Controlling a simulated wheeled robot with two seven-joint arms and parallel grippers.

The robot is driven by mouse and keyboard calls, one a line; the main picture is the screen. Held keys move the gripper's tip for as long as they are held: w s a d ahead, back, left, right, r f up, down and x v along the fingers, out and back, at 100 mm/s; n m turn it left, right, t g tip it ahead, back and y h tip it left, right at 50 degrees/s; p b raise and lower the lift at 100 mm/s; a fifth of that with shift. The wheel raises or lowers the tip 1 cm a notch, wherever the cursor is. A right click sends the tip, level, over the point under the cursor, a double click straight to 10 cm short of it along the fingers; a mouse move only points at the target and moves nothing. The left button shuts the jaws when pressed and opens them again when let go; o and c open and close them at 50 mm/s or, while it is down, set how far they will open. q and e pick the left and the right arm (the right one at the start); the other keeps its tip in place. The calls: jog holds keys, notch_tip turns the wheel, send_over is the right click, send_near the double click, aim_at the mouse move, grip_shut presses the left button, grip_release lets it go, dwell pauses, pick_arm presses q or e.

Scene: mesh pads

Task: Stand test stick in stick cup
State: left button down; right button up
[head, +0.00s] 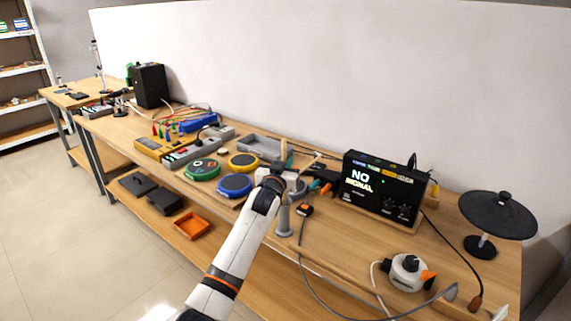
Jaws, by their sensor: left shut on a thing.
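My left gripper (285,179) is over the middle of the workbench, at the end of the white arm. It is shut on what looks like the test stick (284,150), a thin, upright stick showing just above the jaws. The gripper hides its lower part. A grey upright cylinder with a round base (284,222) stands on the bench just in front of the gripper. It may be the stick cup, but I cannot tell for sure. The stick appears above and behind this cylinder, apart from it. My right gripper is not in view.
Green (202,169), yellow (243,162) and blue (235,185) round pads lie left of the gripper. A black "NO SIGNAL" box (381,187) stands to the right. A cable runs along the front edge. A black dish on a stand (497,213) is at the far right.

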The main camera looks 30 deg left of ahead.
pick_arm(q)
jog(key=c, duration=1.4)
grip_release()
jog(key=shift+s, duration=0.1)
jog(key=b+v, duration=0.1)
jog(key=v, duration=1.1)
